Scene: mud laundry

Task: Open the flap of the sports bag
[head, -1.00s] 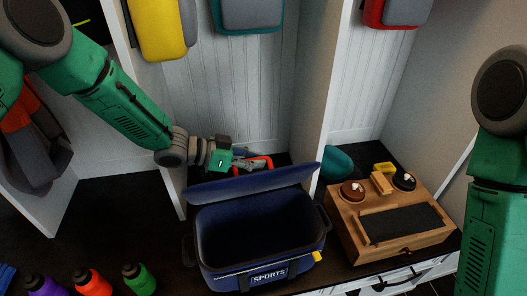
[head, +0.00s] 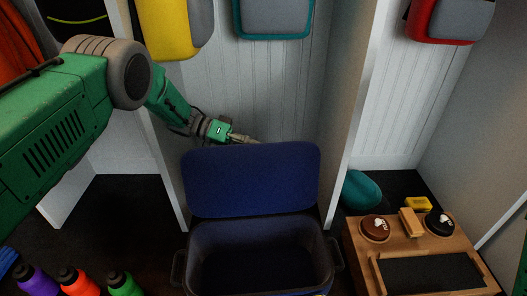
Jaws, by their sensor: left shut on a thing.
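The blue sports bag (head: 262,233) stands open on the dark bench, its dark inside showing. Its blue flap (head: 252,182) stands up steeply at the back of the opening, its broad face toward me. My left gripper (head: 246,139) is at the flap's upper edge, coming from behind and left. It is shut on the flap; the fingertips are partly hidden behind it. My right gripper is out of view.
A wooden box (head: 385,259) with brushes and tins stands right of the bag, with a teal thing (head: 362,190) behind it. Purple, red and green bottles (head: 124,284) stand at the front left. White dividers (head: 349,120) flank the bag. Bags hang above.

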